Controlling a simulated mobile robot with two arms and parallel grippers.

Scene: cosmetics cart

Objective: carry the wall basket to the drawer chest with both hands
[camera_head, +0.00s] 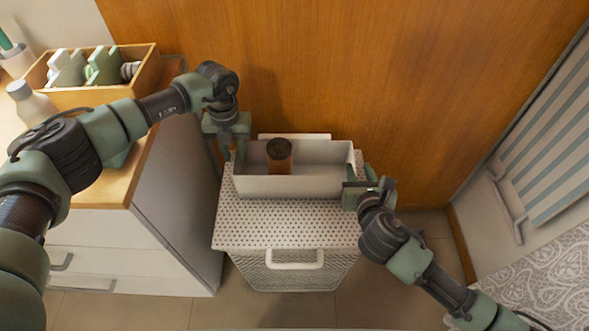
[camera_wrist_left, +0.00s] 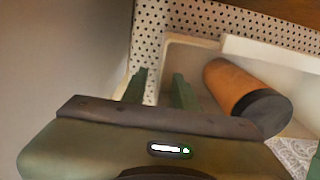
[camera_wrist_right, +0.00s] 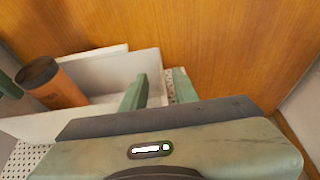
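The white basket (camera_head: 300,187) stands on the dotted top of a hamper against the wooden wall. A brown-orange cup with a dark lid (camera_head: 279,154) stands inside it. My left gripper (camera_head: 231,150) is at the basket's left end; in the left wrist view its fingers (camera_wrist_left: 160,90) stand apart, one each side of the end wall. My right gripper (camera_head: 361,190) is at the right end; in the right wrist view its fingers (camera_wrist_right: 158,90) also stand apart around the end wall. The white drawer chest (camera_head: 100,228) with a wooden top is on the left.
On the chest top are a wooden box (camera_head: 92,97) with green and white items and a white bottle (camera_head: 30,104). The dotted hamper (camera_head: 285,223) has a white front handle. A patterned surface (camera_head: 545,280) and a striped panel (camera_head: 555,140) are at the right.

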